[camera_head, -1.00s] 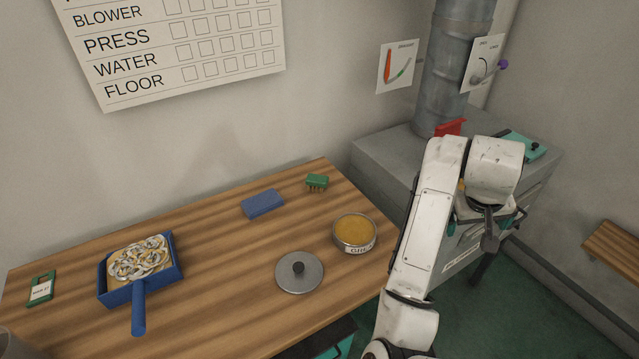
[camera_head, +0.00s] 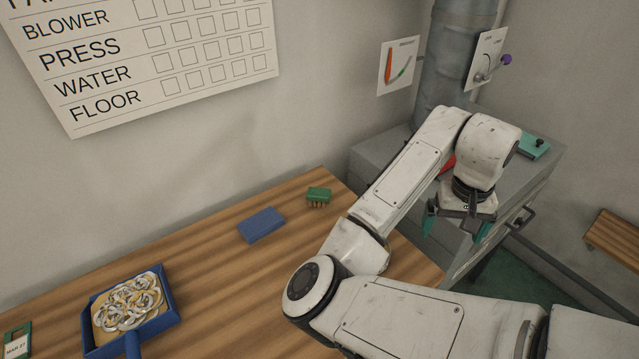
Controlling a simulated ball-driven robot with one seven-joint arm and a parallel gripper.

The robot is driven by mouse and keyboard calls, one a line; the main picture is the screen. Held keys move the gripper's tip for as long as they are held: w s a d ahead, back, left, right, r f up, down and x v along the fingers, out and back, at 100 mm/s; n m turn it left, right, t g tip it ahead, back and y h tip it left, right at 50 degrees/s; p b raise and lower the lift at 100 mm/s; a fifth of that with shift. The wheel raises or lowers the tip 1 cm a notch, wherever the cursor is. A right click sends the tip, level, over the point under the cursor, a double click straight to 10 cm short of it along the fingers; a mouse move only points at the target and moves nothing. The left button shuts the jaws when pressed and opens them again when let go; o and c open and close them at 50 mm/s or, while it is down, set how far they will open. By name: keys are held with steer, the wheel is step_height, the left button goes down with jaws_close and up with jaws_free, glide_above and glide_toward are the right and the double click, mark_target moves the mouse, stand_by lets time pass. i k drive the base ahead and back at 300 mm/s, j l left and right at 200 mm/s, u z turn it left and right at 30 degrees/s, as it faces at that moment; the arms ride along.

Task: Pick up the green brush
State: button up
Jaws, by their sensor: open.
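The green brush (camera_head: 318,195) lies near the back right corner of the wooden table, with its tan bristles facing the front. My gripper (camera_head: 455,232) hangs at the right, beyond the table's right edge and in front of the grey cabinet. Its teal fingers are spread apart with nothing seen between them. The gripper is well to the right of the brush and apart from it.
A blue block (camera_head: 261,225) lies left of the brush. A blue dustpan (camera_head: 165,318) with pale curls stands at the left on the table (camera_head: 225,290). My arm covers the table's front right. The grey cabinet (camera_head: 380,160) stands right of the table.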

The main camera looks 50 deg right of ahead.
mark_target(314, 194)
steer(key=i, duration=1.1)
steer(key=j+u, duration=0.05)
steer(key=j, duration=0.05)
